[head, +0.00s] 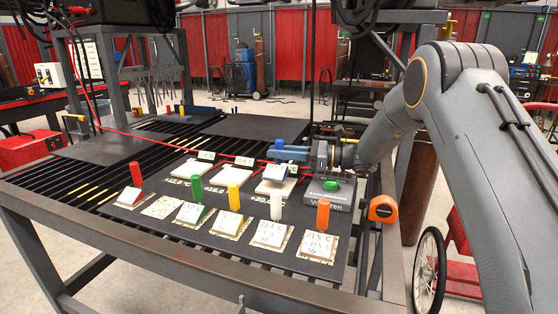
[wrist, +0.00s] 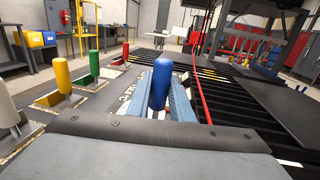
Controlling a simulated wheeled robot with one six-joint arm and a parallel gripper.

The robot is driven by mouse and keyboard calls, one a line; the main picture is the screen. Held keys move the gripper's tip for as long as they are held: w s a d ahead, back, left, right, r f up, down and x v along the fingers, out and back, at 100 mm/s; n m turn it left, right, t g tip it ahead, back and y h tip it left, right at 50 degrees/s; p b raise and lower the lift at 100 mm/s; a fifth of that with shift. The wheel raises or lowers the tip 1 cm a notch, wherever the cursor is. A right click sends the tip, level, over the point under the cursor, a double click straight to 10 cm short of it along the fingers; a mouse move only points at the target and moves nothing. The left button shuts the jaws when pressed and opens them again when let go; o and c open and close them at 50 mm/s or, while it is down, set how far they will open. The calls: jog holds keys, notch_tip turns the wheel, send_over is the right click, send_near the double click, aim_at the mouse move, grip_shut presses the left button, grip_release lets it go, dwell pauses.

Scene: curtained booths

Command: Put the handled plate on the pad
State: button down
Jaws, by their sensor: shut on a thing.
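My gripper (head: 284,154) is shut on the blue handle (wrist: 160,84) of a plate, which stands upright between its two blue fingers in the wrist view. The plate under the handle is mostly hidden. In the head view my gripper is above the back row of pale pads on the dark table mat, near the right-hand pad (head: 277,187). Another pale pad (head: 235,174) and a left one (head: 188,170) lie in that row, with small cards by them. I cannot tell whether the held plate touches anything.
Front-row plates have red (head: 136,174), green (head: 197,188), yellow (head: 233,197), white (head: 276,206) and orange (head: 323,213) handles. A bare pale square (head: 162,207) lies between red and green. A grey box (head: 329,193) with a green top and an orange tape measure (head: 382,208) are at the right.

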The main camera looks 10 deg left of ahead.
jog(key=shift+f, duration=1.3)
jog(key=shift+f, duration=0.1)
jog(key=c, duration=1.6)
grip_release()
jog(key=shift+d, duration=0.25)
jog(key=d+b, duration=0.2)
jog(key=d, duration=0.9)
jog(key=shift+w+d, duration=0.15)
jog(key=shift+d, duration=0.15)
